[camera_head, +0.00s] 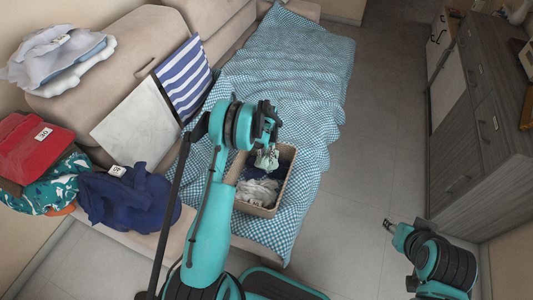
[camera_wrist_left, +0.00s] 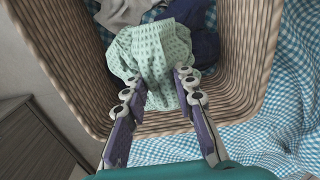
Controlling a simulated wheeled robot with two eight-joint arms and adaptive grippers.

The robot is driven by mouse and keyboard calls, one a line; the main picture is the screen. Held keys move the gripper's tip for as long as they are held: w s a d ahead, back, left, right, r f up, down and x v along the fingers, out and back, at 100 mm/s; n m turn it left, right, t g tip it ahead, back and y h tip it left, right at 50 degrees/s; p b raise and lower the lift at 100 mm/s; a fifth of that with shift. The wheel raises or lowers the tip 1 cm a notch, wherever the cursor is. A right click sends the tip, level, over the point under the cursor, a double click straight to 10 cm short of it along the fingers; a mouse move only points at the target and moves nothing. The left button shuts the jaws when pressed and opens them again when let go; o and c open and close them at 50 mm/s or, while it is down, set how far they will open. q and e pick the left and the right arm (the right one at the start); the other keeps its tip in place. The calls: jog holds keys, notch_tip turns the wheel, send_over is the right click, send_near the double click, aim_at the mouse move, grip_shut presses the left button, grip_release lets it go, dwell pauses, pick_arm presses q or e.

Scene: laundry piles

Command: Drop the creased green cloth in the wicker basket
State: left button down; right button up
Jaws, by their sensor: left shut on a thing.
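The creased green cloth (camera_wrist_left: 150,50) is pale green with a small pattern. It hangs from my left gripper (camera_wrist_left: 160,82), whose fingers are closed on its near edge, over the opening of the wicker basket (camera_wrist_left: 243,60). In the head view the cloth (camera_head: 266,160) shows just below my left gripper (camera_head: 268,135), at the far end of the basket (camera_head: 262,211). I cannot tell whether the cloth touches the clothes inside. My right gripper (camera_head: 391,226) is low at the right, away from the basket; its fingers are too small to read.
The basket holds grey-white clothes (camera_head: 258,192) and dark blue ones (camera_wrist_left: 205,45). It stands on a blue checked blanket (camera_head: 300,80) over the sofa. A navy garment (camera_head: 130,200) and a red one (camera_head: 37,147) lie at left. A grey cabinet (camera_head: 475,130) stands right; floor between is clear.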

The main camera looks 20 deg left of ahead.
pick_arm(q)
jog(key=c, duration=1.2)
grip_release()
jog(key=shift+r, duration=0.1)
